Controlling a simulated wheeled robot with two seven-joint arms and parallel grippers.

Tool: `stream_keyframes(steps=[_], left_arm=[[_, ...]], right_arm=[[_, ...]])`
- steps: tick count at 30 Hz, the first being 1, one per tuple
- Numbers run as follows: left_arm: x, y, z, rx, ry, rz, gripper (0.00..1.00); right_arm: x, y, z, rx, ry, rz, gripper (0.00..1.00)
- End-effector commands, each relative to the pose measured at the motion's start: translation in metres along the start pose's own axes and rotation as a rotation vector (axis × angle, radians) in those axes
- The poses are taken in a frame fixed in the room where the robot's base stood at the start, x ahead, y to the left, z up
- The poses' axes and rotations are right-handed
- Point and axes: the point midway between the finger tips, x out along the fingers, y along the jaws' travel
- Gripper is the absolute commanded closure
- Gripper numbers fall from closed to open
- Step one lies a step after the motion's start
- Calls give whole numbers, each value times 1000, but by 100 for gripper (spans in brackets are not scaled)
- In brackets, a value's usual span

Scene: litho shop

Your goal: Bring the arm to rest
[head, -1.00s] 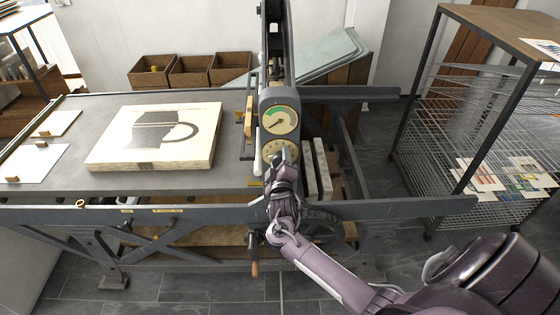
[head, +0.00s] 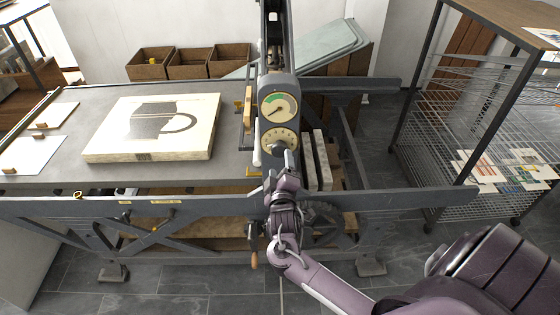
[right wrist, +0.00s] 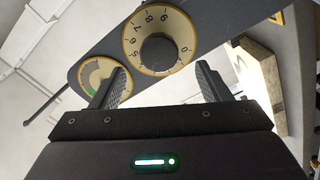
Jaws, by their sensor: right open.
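My right gripper (head: 284,158) is in front of the press's lower numbered dial (head: 267,140), its arm coming in from the lower right. In the right wrist view my right gripper (right wrist: 162,82) is open and empty, one finger on each side. The dial's black knob (right wrist: 159,53) shows beyond and between the fingertips, and nothing is held. Whether a fingertip touches the dial plate is hard to tell. Above it is the green-and-cream gauge (head: 279,107), partly behind a finger in the wrist view. My left gripper is not in view.
A pale stone with a dark mug-like print (head: 110,135) lies on the press bed (head: 70,180). The long side rail (head: 180,206) runs beneath my gripper. A wire drying rack (head: 455,140) stands at right. Open floor (head: 190,290) lies in front of the press.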

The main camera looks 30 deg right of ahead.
Motion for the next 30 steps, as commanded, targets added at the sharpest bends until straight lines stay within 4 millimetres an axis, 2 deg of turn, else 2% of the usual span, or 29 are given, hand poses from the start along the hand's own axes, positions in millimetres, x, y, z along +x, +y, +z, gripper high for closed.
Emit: stream_keyframes(steps=[4,17,20,23,26,30], left_arm=[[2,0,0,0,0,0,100],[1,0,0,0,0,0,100],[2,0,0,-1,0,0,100],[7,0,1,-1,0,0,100],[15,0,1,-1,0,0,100],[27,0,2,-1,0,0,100]], right_arm=[[-5,1,0,0,-1,1,30],[-5,1,0,0,0,1,30],[-6,-6,3,-1,-2,-11,30],[-10,-35,18,0,-11,-66,30],[-20,-87,46,9,-32,-173,30],[-52,-174,101,38,-91,-362,30]])
